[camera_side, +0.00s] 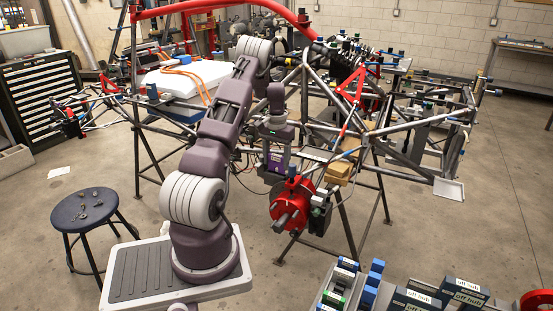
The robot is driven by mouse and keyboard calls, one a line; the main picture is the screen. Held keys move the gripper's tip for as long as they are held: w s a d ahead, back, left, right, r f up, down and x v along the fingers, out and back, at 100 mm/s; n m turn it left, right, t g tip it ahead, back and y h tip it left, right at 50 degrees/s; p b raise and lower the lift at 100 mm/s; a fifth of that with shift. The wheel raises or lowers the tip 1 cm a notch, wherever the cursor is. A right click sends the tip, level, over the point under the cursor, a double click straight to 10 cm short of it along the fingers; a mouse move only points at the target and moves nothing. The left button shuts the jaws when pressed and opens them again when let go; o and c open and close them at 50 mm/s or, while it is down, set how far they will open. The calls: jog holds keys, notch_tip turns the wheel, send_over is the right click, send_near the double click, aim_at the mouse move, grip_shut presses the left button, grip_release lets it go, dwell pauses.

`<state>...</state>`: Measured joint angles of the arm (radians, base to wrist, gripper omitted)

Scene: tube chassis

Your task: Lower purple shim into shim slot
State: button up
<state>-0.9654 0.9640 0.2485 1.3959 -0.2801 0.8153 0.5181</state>
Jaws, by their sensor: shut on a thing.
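The purple shim (277,161) shows as a small purple piece with a pale label, low between the fingers of my gripper (275,168). My gripper is shut on it and points down, just left of the tube chassis frame and above and behind the red hub part (291,204). The shim is roughly upright. The shim slot cannot be made out at this size, and I cannot tell whether the shim touches anything below it.
The tube chassis (415,152) stands on legs around the gripper, with tubes close on its right. Wooden blocks (338,172) sit right of the hub. A rack of labelled blocks (400,298) stands at the front right. A stool (84,212) holds small parts.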

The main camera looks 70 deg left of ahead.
jog(key=shift+r, duration=0.35)
jog(key=o, duration=1.3)
jog(key=shift+o, duration=0.5)
jog(key=shift+s, duration=0.1)
jog(key=shift+a, duration=0.1)
notch_tip(320, 180, up, 7)
jog(key=shift+r, duration=0.1)
jog(key=shift+d, duration=0.2)
